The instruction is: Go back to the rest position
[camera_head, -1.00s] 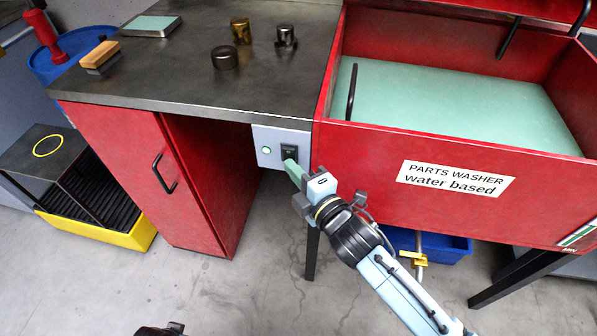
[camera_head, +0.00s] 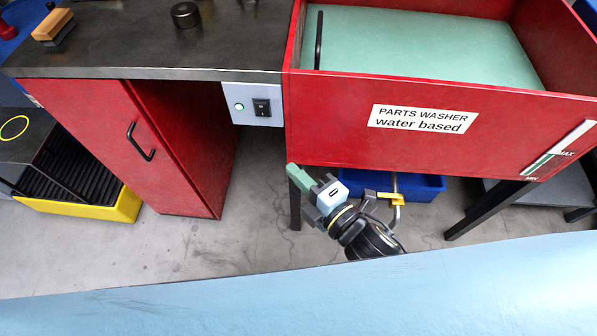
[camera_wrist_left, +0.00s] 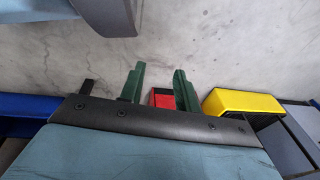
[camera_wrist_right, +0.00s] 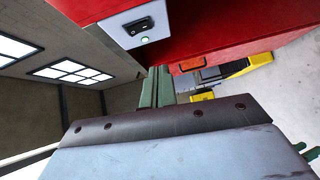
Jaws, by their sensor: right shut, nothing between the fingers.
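My right gripper (camera_head: 298,178) is in the head view, below the switch box and in front of the parts washer's lower left. Its green fingers are together and hold nothing; they also show shut in the right wrist view (camera_wrist_right: 157,86). The switch box (camera_head: 253,104) has a black rocker switch (camera_head: 262,107) and a lit green lamp, and my right gripper is apart from it. My left gripper (camera_wrist_left: 159,84) shows in the left wrist view with its green fingers apart and nothing between them, above the grey floor. The left gripper is not seen in the head view.
The red parts washer (camera_head: 330,118) stands on dark legs at the right, with a blue bin (camera_head: 420,187) below. A red cabinet (camera_head: 100,130) carries a dark worktop (camera_head: 120,50) with a brush (camera_head: 52,25). A yellow tray (camera_head: 120,205) is at the left. Open floor lies in front.

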